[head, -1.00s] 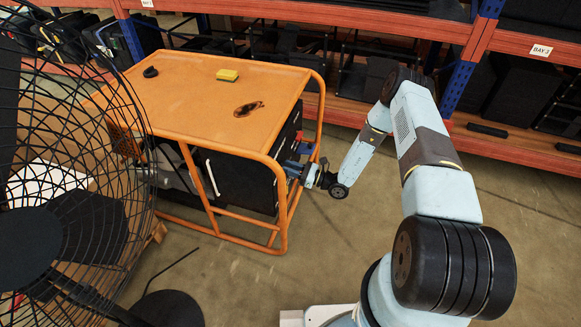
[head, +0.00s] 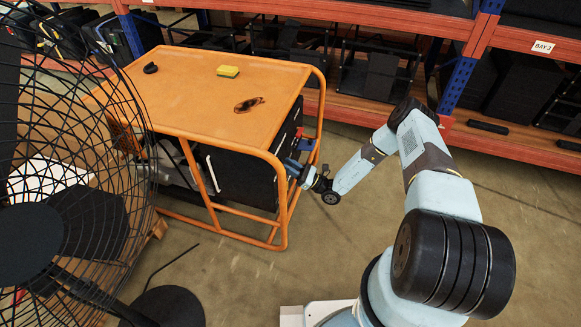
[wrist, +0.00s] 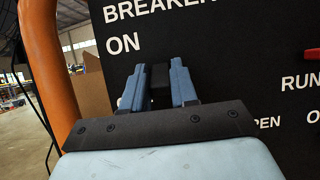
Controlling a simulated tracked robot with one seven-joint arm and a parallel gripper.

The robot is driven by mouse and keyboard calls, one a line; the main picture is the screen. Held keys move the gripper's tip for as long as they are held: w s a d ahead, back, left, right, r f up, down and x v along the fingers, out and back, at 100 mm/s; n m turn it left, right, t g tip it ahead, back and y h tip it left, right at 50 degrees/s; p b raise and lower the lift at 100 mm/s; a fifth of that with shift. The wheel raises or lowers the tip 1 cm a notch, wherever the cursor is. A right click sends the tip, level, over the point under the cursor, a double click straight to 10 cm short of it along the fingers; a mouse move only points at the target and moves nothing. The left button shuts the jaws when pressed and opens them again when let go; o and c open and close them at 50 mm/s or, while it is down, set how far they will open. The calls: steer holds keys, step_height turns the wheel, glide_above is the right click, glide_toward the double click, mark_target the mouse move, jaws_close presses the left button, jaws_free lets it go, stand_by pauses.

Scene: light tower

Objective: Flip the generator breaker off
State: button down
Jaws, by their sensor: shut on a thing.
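The orange-framed generator (head: 205,85) stands left of centre in the head view. Its dark control panel (wrist: 230,50) fills much of the wrist view, with white letters reading "BREAKER" and "ON". My gripper (head: 293,166) is at the panel side of the generator, inside the line of its frame. In the wrist view, my gripper's two blue fingers (wrist: 159,72) are shut on the black breaker lever (wrist: 160,87), just below the word "ON". The lever's lower part and any label under it are hidden by my gripper.
An orange frame tube (wrist: 44,60) runs close along the left of my gripper. A red control (wrist: 312,54) sits at the panel's right. A fan (head: 70,190) stands at the left, and shelving (head: 400,70) is behind.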

steer(key=c, duration=1)
jaws_free()
steer(key=shift+o, duration=0.2)
steer(key=shift+d, duration=0.1)
steer(key=v, duration=1.3)
steer(key=shift+s+d+f, duration=0.15)
steer(key=shift+d+f, duration=0.1)
steer(key=shift+d, duration=0.05)
